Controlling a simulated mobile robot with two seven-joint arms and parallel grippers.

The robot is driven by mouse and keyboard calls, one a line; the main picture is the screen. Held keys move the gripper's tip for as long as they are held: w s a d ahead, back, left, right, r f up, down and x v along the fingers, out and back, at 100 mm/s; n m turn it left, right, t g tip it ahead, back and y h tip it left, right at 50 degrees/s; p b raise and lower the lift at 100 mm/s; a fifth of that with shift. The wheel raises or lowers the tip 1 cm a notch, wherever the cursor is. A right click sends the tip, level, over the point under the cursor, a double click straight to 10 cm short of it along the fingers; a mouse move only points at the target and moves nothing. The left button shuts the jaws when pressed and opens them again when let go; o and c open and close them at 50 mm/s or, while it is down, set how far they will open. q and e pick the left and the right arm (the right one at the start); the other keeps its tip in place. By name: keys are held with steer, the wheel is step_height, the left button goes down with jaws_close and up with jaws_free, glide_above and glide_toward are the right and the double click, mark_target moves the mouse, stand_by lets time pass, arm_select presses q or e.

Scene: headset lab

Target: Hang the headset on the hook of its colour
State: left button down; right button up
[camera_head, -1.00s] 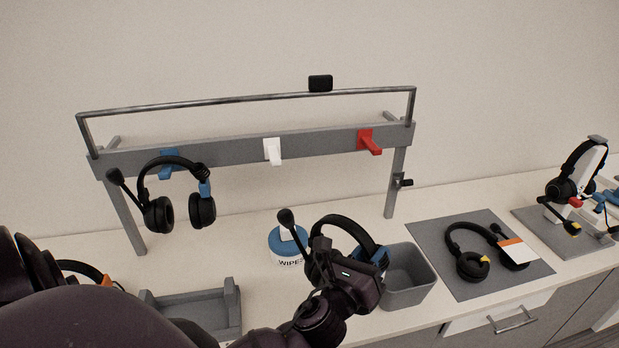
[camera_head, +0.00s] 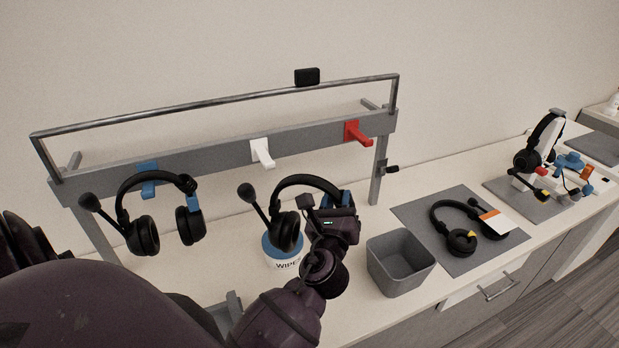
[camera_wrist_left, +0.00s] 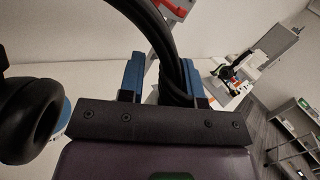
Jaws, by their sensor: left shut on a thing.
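My left gripper (camera_head: 338,210) is shut on a black headset (camera_head: 308,182) with a boom microphone. It holds the headset above the counter, in front of the rack and below the white hook (camera_head: 262,152) and red hook (camera_head: 357,133). In the left wrist view the black band (camera_wrist_left: 165,45) passes between the gripper's blue-padded fingers (camera_wrist_left: 160,80), and an ear cup shows at left. The held headset's colour mark cannot be told apart from the blue finger pads. The blue hook (camera_head: 148,168) bears another headset with a blue mark (camera_head: 193,203). My right gripper is not in view.
The grey rack (camera_head: 210,150) has a top rail. A wipes tub (camera_head: 283,250) stands behind the held headset, a grey bin (camera_head: 400,265) to its right. Further right, a yellow-marked headset (camera_head: 462,240) lies on a grey mat (camera_head: 415,210); another headset hangs on a white stand (camera_head: 530,180).

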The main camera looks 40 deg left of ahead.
arm_select(q)
steer(key=a+n+g+y, duration=0.1)
steer(key=a+y, duration=0.1)
steer(key=a+r+n+g+y, duration=0.1)
steer(key=a+n+g, duration=0.1)
steer(key=s+a+r+n+g+y+p, duration=0.1)
steer(key=a+y, duration=0.1)
steer(key=shift+r+y, duration=0.15)
steer(key=shift+y, duration=0.15)
steer(key=shift+a+n+g, duration=0.25)
steer(key=shift+n+g, duration=0.15)
steer(key=shift+g, duration=0.1)
steer(key=w+a+f+b, duration=0.1)
steer(key=w+a, duration=0.4)
steer(key=a, duration=0.5)
steer(key=shift+f+b, duration=0.35)
steer(key=shift+b, duration=0.2)
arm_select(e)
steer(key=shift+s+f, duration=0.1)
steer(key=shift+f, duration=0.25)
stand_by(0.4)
arm_select(q)
steer(key=c, duration=0.7)
jaws_free()
steer(key=shift+f, duration=0.1)
